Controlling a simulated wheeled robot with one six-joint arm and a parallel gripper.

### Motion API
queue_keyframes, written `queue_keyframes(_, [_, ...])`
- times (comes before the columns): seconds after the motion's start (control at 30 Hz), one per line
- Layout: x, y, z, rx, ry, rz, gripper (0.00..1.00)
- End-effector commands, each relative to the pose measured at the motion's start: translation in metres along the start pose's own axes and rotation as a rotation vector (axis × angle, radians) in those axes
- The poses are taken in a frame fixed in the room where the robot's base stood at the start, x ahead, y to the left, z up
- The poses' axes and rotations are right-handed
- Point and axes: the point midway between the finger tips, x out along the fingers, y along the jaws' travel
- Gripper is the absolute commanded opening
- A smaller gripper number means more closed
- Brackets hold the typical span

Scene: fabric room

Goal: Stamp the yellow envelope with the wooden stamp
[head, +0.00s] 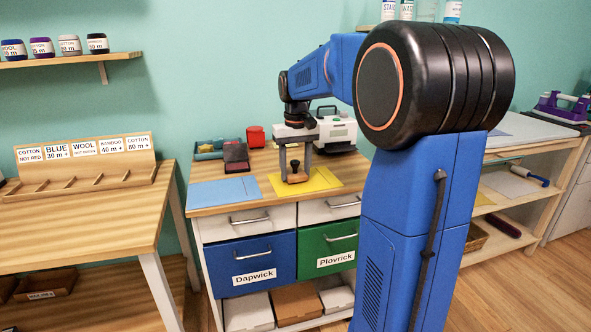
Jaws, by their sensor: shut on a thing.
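The yellow envelope (318,181) lies flat on the wooden cabinet top, near its front edge. The wooden stamp (297,177) is upright over the left-middle part of the envelope. My gripper (296,165) points down and is shut on the stamp. At this size I cannot tell whether the stamp's base touches the paper or is just above it. A dark red ink pad (236,156) with a raised lid stands behind and to the left.
A blue envelope (223,191) lies left of the yellow one. A teal tray (208,153), a red object (255,136) and a white case (337,133) stand at the back. Blue Dapwick (251,255) and green Plovrick (327,240) drawers are below.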

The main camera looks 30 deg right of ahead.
Motion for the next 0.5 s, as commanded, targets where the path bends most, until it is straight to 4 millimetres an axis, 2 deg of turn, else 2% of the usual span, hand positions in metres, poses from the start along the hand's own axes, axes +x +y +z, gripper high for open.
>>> queue_keyframes(0.5, [0.0044,0.0000,0.0000,0.000,0.000,0.000,0.27])
